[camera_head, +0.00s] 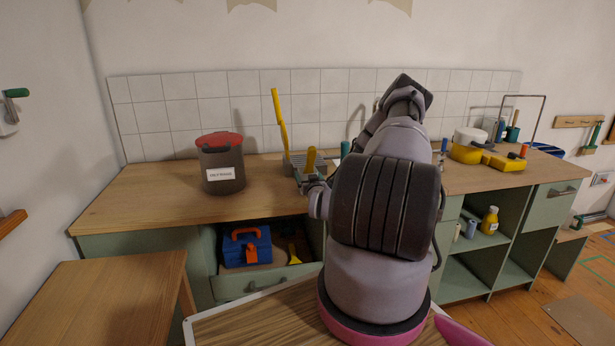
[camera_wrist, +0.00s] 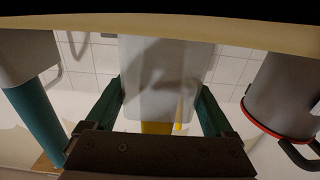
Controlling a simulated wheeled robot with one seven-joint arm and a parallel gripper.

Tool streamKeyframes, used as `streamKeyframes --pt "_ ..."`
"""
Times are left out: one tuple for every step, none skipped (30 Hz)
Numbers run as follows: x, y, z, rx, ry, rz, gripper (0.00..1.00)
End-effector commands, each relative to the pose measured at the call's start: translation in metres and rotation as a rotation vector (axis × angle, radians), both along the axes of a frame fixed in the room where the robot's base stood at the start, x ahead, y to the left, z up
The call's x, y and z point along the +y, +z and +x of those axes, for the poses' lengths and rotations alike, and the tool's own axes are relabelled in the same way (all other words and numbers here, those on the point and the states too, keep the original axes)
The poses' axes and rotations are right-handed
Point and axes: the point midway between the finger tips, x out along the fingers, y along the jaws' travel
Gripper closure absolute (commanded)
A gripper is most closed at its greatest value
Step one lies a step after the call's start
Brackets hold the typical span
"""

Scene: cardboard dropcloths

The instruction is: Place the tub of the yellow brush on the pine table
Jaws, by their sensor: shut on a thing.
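A grey tub (camera_wrist: 165,70) fills the middle of the wrist view, with part of a yellow brush handle (camera_wrist: 156,128) showing at its rim. My gripper (camera_wrist: 160,92) has its green fingers shut on this tub, one on each side. In the head view the yellow handle (camera_head: 310,160) stands out near the grey tub on the counter, partly hidden by my arm. I cannot tell whether the tub touches the counter. A bare wooden table (camera_head: 110,300), probably the pine table, stands at the lower left in the head view.
A grey canister with a red lid (camera_head: 221,165) stands left of the tub. Another grey tub (camera_wrist: 22,58) with a teal handle is close by. An open drawer (camera_head: 262,280) holds a blue toolbox (camera_head: 246,247). A tall yellow tool (camera_head: 280,120) rises behind the tub.

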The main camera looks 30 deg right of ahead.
Motion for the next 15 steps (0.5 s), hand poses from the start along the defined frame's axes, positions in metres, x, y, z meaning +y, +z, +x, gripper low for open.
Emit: streamKeyframes --pt "0.0001 0.0013 0.0004 -0.002 0.001 -0.001 0.87" --pt "0.0001 0.0014 0.0003 -0.002 0.001 -0.001 0.87" --pt "0.0001 0.0014 0.0003 -0.002 0.001 -0.001 0.87" --pt "0.0002 0.0014 0.0004 -0.002 0.001 -0.001 0.87" --pt "0.0002 0.0012 0.0004 -0.002 0.001 -0.001 0.87" --pt "0.0002 0.0004 0.0003 -0.002 0.001 -0.001 0.87" --pt "0.0002 -0.0005 0.0003 -0.001 0.001 0.000 0.87" --pt "0.0002 -0.0017 0.0003 -0.001 0.000 0.000 0.87" --pt "0.0002 -0.0019 0.0002 0.000 0.000 0.000 0.01" --pt "0.0002 -0.0017 0.0002 0.000 0.000 0.000 0.00" --pt "0.0002 -0.0017 0.0002 0.000 0.000 0.000 0.00" --pt "0.0002 -0.0016 0.0002 0.000 0.000 0.000 0.00" --pt "0.0002 -0.0016 0.0002 0.000 0.000 0.000 0.00" --pt "0.0002 -0.0015 0.0002 0.000 0.000 0.000 0.00" --pt "0.0003 -0.0015 0.0002 0.000 0.000 0.000 0.00"
